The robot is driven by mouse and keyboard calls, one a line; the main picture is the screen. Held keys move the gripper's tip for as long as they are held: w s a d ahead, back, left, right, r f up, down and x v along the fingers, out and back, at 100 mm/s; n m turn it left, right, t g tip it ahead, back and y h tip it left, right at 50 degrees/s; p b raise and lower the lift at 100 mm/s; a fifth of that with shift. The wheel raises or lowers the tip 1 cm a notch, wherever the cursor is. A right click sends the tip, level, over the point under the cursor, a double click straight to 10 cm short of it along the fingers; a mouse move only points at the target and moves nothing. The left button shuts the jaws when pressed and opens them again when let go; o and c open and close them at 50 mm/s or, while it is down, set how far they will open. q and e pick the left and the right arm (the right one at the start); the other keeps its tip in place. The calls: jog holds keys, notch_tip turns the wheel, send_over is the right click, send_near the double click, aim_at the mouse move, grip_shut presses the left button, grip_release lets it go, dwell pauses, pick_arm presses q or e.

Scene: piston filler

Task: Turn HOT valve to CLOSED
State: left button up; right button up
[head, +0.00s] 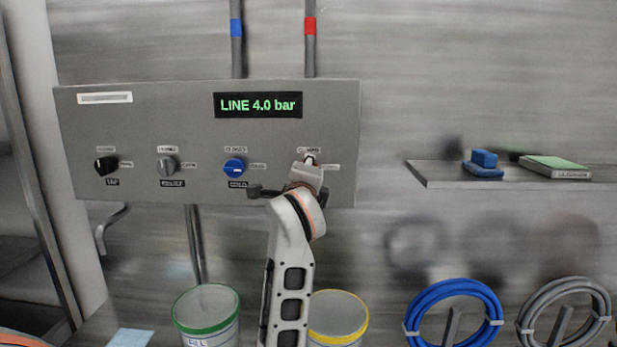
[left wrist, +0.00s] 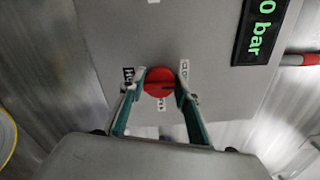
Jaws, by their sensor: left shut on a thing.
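The HOT valve is a round red knob (left wrist: 158,80) on the grey panel (head: 200,140), below the pipe with the red band. My left gripper (left wrist: 160,91) has one finger on each side of the knob and is shut on it. A dark line runs across the knob's face, roughly from finger to finger. Small labels surround the knob, too small to read surely. In the head view my left gripper (head: 309,165) covers nearly all of the knob. My right gripper is not in view.
A blue knob (head: 235,168), a grey knob (head: 167,165) and a black knob (head: 105,165) sit left on the panel. The display (head: 258,105) reads LINE 4.0 bar. A green-rimmed bucket (head: 207,317) and a yellow-rimmed bucket (head: 340,315) stand below. A shelf (head: 450,177) is at right.

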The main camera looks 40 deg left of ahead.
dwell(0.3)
pick_arm(q)
jog(key=o, duration=1.1)
jog(key=v, duration=1.2)
jog(key=shift+f, duration=0.1)
